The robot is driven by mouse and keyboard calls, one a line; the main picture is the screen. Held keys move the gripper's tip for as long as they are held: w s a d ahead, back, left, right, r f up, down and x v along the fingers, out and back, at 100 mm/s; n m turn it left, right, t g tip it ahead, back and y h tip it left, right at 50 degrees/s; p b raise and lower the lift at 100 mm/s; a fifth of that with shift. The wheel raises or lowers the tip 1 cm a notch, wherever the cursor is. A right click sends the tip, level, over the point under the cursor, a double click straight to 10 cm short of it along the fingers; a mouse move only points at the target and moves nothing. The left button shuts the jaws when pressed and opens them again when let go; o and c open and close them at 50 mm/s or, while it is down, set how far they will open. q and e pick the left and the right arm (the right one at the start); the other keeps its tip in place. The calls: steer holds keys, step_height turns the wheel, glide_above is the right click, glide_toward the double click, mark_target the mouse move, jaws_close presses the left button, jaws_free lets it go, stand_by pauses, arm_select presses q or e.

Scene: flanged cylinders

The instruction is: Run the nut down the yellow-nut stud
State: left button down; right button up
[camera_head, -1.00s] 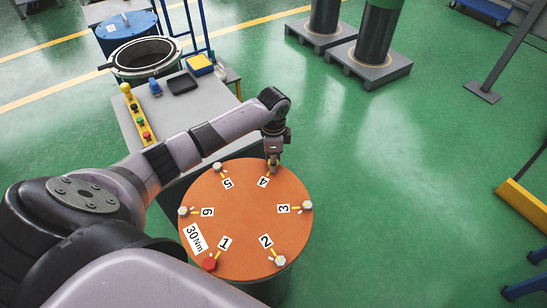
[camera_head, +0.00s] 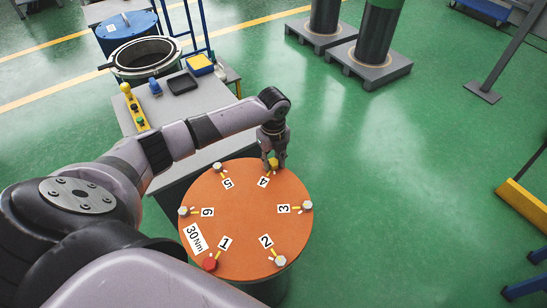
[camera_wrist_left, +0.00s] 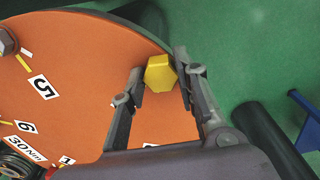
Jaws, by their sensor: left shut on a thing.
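The yellow nut (camera_head: 273,163) sits by the number 4 label at the far edge of the round orange cover (camera_head: 232,220). My left gripper (camera_head: 275,166) is over it, pointing down, shut on the nut with a finger on each side. In the left wrist view the yellow nut (camera_wrist_left: 159,73) is a six-sided block between the fingers of my left gripper (camera_wrist_left: 160,85), close to the right finger. The stud under the nut is hidden. My right gripper is not in view.
A red nut (camera_head: 209,264) is by label 1. Grey nuts, one by label 5 (camera_head: 217,167) and one by label 3 (camera_head: 307,205), stand around the rim.

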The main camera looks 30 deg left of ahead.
mark_target(273, 161)
arm_select(q)
steer(key=c, duration=1.3)
jaws_free()
step_height(273, 161, up, 6)
steer(key=p, duration=0.6)
